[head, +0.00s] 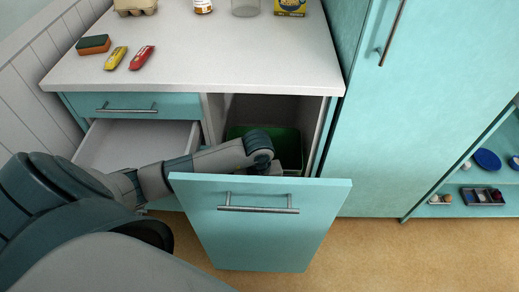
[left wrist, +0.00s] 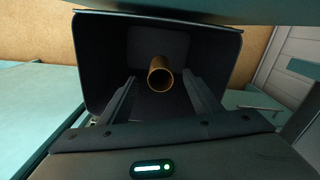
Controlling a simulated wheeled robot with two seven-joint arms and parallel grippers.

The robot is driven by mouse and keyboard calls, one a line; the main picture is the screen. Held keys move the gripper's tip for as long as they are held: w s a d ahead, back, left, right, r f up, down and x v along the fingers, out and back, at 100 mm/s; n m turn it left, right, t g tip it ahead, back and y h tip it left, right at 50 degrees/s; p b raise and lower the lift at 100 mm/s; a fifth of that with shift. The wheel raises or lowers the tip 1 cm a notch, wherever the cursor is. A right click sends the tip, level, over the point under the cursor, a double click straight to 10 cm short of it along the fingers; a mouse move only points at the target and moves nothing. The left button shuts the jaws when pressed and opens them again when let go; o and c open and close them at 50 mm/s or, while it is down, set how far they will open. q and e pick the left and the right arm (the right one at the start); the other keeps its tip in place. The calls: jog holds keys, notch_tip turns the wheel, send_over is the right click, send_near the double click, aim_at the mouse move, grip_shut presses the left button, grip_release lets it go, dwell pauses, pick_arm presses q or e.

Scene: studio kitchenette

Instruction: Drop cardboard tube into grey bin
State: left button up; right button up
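In the left wrist view a dark grey bin (left wrist: 215,50) opens in front of my left gripper (left wrist: 160,76). Its fingers are spread apart and point into the bin. The brown cardboard tube (left wrist: 160,84) shows between and beyond the fingertips, its round open end towards the camera, within the bin's outline. Gaps show between the tube and both fingers. I cannot tell if the tube rests on the bin's floor. In the head view my left arm reaches over the pull-out front, and its gripper (head: 265,168) is mostly hidden. My right gripper is not in view.
The pulled-out cabinet front (head: 260,235) stands before the bins. A green bin (head: 288,145) sits behind my arm. An open drawer (head: 120,145) is at left. The counter (head: 220,60) holds a sponge (head: 93,44) and several other items. An open lower compartment (head: 465,185) is at right.

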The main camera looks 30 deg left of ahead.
pick_arm(q)
jog(key=shift+r, duration=0.1)
notch_tip(320, 180, up, 17)
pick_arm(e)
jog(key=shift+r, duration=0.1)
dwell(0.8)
pick_arm(q)
jog(key=shift+r, duration=0.1)
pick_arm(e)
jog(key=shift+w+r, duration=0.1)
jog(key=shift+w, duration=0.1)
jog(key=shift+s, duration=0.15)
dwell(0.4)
